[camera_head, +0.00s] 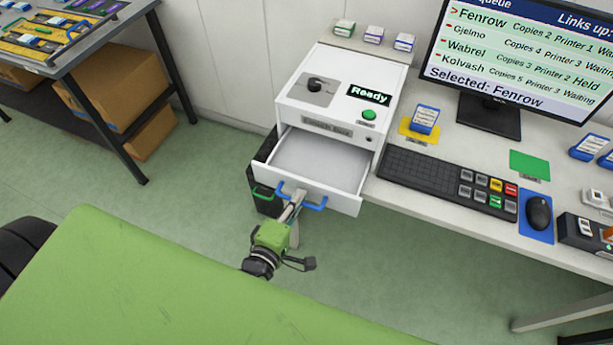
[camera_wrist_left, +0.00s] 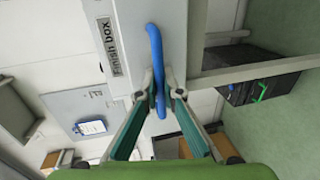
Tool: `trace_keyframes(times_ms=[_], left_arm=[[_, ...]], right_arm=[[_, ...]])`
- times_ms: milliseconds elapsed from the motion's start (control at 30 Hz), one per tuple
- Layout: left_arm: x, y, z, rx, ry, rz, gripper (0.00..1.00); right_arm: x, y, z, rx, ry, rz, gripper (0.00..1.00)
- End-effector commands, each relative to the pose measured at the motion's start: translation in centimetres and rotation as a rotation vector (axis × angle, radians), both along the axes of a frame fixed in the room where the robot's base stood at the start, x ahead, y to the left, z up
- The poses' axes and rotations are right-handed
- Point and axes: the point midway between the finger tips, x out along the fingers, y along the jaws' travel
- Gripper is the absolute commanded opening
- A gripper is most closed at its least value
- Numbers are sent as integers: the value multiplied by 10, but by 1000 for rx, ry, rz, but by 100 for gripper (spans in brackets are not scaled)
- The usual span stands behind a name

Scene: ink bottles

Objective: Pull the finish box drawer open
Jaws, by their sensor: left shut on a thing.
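The finish box (camera_head: 338,98) is a white unit with a black knob, a "Ready" display and a green button. Its drawer (camera_head: 318,160) is pulled out at the front and looks empty inside. The blue handle (camera_head: 314,206) is on the drawer front; it also shows in the left wrist view (camera_wrist_left: 155,50). My left gripper (camera_head: 293,203) is at the handle from the front, and in the left wrist view its fingers (camera_wrist_left: 160,97) are closed around the bar. The right gripper is not in view.
A desk to the right holds a keyboard (camera_head: 436,178), a monitor (camera_head: 520,50) and a mouse (camera_head: 539,213). A dark bin with a green handle (camera_head: 263,195) stands below the drawer at left. Green floor (camera_head: 400,270) is clear in front.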

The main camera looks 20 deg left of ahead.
Motion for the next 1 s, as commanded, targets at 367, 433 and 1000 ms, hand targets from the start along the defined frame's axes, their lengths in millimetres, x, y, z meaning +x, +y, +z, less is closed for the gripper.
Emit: trace_keyframes(times_ms=[367, 433, 1000], left_arm=[[-22, 0, -1, 0, 1, -2, 0], [-22, 0, -1, 0, 1, -2, 0], [-24, 0, 0, 0, 0, -1, 15]], right_arm=[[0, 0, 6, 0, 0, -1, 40], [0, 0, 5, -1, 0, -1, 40], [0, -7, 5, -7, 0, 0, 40]])
